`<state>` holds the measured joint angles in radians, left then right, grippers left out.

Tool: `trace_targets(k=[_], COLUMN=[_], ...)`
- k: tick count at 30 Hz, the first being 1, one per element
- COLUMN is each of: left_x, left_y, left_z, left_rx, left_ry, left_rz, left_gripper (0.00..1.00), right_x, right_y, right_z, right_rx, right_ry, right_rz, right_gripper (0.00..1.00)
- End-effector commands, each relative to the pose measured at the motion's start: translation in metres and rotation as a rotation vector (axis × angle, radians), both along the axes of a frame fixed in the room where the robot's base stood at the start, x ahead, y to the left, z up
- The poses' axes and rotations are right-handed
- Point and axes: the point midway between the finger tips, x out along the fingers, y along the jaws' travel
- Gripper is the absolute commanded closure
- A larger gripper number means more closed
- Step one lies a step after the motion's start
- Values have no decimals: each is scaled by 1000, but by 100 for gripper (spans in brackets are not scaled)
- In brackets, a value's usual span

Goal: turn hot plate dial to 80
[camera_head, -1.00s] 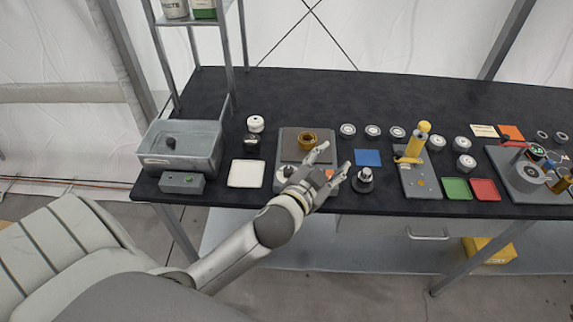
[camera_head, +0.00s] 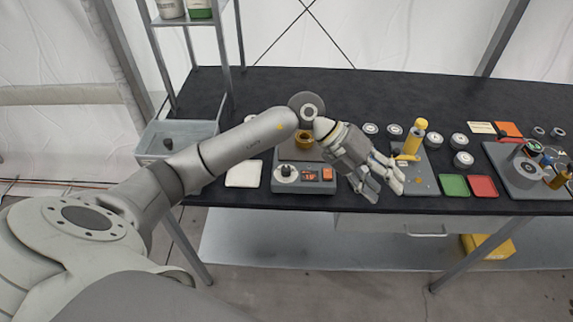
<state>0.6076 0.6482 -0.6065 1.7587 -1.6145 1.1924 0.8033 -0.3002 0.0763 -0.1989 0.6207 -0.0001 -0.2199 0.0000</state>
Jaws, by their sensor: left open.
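The hot plate (camera_head: 303,185) is a grey box near the front edge of the black table. My left gripper (camera_head: 388,190) is open and empty, to the right of the hot plate and apart from the dial. It points down toward the table's front edge. My right gripper is not in view. The dial's setting is too small to read.
A white square pad (camera_head: 244,174) lies left of the hot plate, and a grey bin (camera_head: 150,146) is further left. To the right are a grey board with a yellow-handled press (camera_head: 413,143), green (camera_head: 454,185) and red (camera_head: 484,187) squares, and several round weights.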

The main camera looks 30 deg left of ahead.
Motion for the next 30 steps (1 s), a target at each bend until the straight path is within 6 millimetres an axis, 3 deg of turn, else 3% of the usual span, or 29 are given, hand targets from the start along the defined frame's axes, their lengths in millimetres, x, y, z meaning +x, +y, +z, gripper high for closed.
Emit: trace_targets(k=[1,5,9,12,15,20,30], left_x=[7,16,19,17,14,11,10], left_y=[27,103,180,217,238,246,246], left_z=[-9,-26,-22,-14,-8,-14,-74], left_rx=[128,447,718,842,910,936,932], left_ry=[19,105,203,258,291,309,310], left_rz=[4,53,150,212,251,263,259], left_gripper=[53,53,53,53,53,53,53], right_x=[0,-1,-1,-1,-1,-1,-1], right_y=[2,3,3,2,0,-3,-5], right_z=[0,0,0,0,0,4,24], right_rx=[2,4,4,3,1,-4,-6], right_ry=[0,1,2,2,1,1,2], right_rz=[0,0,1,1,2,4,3], right_gripper=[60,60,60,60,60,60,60])
